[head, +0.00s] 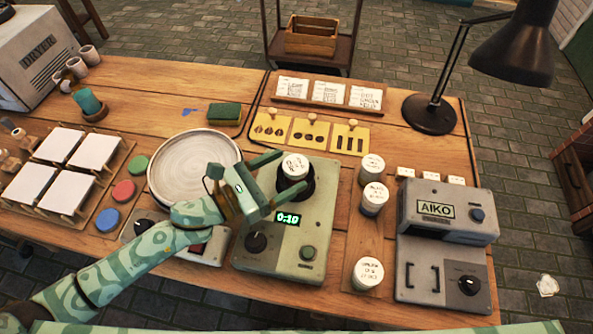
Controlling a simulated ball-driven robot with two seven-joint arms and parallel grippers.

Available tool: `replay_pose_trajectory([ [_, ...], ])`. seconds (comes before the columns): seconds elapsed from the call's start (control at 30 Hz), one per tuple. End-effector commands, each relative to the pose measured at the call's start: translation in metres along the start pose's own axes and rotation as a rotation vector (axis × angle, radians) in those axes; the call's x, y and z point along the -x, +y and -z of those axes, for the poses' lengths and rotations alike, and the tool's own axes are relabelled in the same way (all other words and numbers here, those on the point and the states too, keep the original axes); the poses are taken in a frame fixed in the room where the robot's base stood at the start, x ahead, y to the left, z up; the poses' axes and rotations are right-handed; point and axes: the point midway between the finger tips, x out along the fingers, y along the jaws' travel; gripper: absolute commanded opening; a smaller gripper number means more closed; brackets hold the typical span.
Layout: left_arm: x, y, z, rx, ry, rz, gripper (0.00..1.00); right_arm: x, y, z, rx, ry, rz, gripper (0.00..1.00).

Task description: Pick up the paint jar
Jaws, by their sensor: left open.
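A white-lidded paint jar (295,164) with dark writing on its lid sits in a dark round holder on a green machine (285,262) whose display reads 0:10. My left gripper (292,171) is open, its two fingers pointing right, one at the far side and one at the near side of this jar. I cannot tell whether the fingers touch it. More white-lidded jars stand on a wooden strip to the right: one at the back (372,165), one in the middle (373,199) and one at the front (367,273). My right gripper is not in view.
A grey round plate (194,165) lies left of the gripper. A grey AIKO machine (440,240) stands at the right. A black lamp (431,114), yellow stencil cards (307,132) and a sponge (225,115) are behind. White tiles (58,148) and coloured discs (123,191) lie left.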

Motion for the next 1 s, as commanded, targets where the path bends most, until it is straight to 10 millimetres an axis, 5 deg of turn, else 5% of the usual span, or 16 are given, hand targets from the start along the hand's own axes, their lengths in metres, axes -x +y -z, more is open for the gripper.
replay_pose_trajectory([
  [0.37,-0.050,0.001,-0.002,0.001,-0.001,0.000,0.74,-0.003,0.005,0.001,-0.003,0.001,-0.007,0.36],
  [0.63,-0.054,0.001,-0.002,0.001,0.001,0.000,0.74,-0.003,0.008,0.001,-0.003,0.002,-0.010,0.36],
  [0.83,-0.054,0.001,-0.002,0.001,0.001,0.000,0.23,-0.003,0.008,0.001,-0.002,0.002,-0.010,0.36],
  [1.0,-0.054,0.001,-0.002,0.001,0.000,0.000,0.19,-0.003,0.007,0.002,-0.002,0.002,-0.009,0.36],
])
